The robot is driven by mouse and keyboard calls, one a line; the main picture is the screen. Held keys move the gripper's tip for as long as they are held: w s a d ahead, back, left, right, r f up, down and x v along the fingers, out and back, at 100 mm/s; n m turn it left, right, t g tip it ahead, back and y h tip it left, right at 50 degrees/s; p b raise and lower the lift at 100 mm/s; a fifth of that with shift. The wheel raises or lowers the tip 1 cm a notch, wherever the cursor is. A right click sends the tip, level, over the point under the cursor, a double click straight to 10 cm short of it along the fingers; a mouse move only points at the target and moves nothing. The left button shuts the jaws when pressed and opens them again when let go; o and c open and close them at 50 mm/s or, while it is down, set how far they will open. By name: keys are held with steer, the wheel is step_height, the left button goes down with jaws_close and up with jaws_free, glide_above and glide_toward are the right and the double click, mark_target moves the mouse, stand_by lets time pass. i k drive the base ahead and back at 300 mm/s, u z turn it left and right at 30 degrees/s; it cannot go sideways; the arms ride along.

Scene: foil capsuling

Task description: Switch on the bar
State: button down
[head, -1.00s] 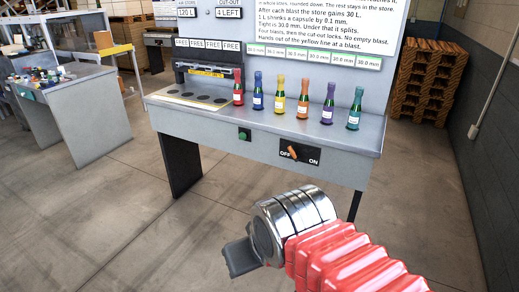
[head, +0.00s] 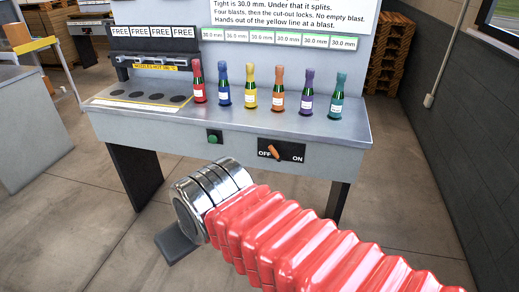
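The switch plate (head: 283,163) is black, with OFF at the left and ON at the right, on the front of the grey bench. Its orange knob (head: 274,152) is tilted, with its upper end leaning left toward OFF. A dark bar with nozzles (head: 150,62) is fixed above the left of the bench top, under several FREE labels. My gripper (head: 177,243) is a dark grey end past the silver wrist, low and left of the switch and apart from it. Its fingers are seen too poorly to tell open from shut. Nothing shows in it.
A green button (head: 213,138) sits left of the switch. Several coloured bottles (head: 278,90) stand on the bench top (head: 355,132), right of a plate with dark holes (head: 115,98). Bench legs stand at both sides. The floor in front is clear.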

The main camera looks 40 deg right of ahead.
mark_target(278, 157)
steer(key=z, duration=0.3)
steer(key=i, duration=1.1)
steer(key=z, duration=0.5)
